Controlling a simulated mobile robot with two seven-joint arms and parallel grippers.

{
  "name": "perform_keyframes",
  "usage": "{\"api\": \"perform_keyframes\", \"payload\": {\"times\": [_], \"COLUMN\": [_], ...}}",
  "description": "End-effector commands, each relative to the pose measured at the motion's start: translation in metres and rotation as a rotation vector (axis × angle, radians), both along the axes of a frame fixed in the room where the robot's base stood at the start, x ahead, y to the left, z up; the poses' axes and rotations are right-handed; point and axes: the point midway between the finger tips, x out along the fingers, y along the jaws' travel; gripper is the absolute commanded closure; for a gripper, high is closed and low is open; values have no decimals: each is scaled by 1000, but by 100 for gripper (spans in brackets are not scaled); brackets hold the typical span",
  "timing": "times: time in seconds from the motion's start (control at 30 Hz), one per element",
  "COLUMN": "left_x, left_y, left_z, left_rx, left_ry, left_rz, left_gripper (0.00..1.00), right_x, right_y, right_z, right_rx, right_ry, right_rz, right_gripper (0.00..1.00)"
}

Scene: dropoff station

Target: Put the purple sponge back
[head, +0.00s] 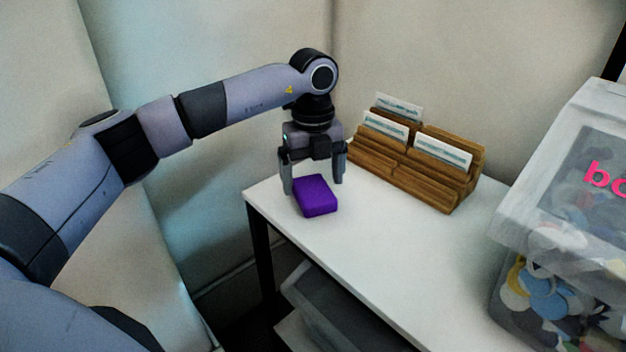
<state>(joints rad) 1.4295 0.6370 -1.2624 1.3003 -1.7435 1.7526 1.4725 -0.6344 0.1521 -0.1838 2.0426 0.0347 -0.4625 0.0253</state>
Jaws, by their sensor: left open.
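The purple sponge (316,197) lies flat on the white table (385,255), near its far left corner. My left gripper (314,186) points down over the sponge, with its fingers apart. One finger is to the left of the sponge and the other is to its right, behind its far edge. I cannot tell whether either finger touches the sponge. My right gripper does not show.
A wooden card holder (432,188) with several cards stands at the back of the table, just right of my left gripper. A clear lidded bin (510,285) of colourful discs stands at the right. A grey bin (335,310) sits below the tabletop. The table's middle is clear.

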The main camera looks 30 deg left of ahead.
Motion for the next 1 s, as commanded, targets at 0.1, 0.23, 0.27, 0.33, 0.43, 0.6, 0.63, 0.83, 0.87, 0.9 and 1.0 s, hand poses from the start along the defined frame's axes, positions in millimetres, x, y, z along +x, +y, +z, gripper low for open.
{"api": "perform_keyframes", "payload": {"times": [0.1, 0.23, 0.27, 0.33, 0.43, 0.6, 0.63, 0.83, 0.87, 0.9, 1.0], "left_x": [1, 0, 1, 1, 0, 0, 0, 0, 0, 0, 0], "left_y": [0, -1, -1, -1, 0, -1, -1, 0, 0, 0, 0], "left_z": [27, 56, 63, 76, 91, 105, 106, 107, 107, 107, 107], "left_rx": [-1, -1, -1, -1, 0, 0, 0, 0, 0, 0, 0], "left_ry": [-6, -4, -4, -4, -3, 0, 0, 0, 0, 0, 0], "left_rz": [0, -1, -1, -1, 0, -1, -1, -1, -1, -1, -1], "left_gripper": [7, 7, 7, 7, 7, 7, 7, 7, 7, 7, 7], "right_x": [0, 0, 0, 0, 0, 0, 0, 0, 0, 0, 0], "right_y": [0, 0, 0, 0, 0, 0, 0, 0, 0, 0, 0], "right_z": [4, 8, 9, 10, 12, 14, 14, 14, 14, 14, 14], "right_rx": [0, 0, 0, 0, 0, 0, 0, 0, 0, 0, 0], "right_ry": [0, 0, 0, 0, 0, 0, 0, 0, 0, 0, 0], "right_rz": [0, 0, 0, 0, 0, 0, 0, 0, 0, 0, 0], "right_gripper": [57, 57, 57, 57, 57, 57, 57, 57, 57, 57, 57]}}
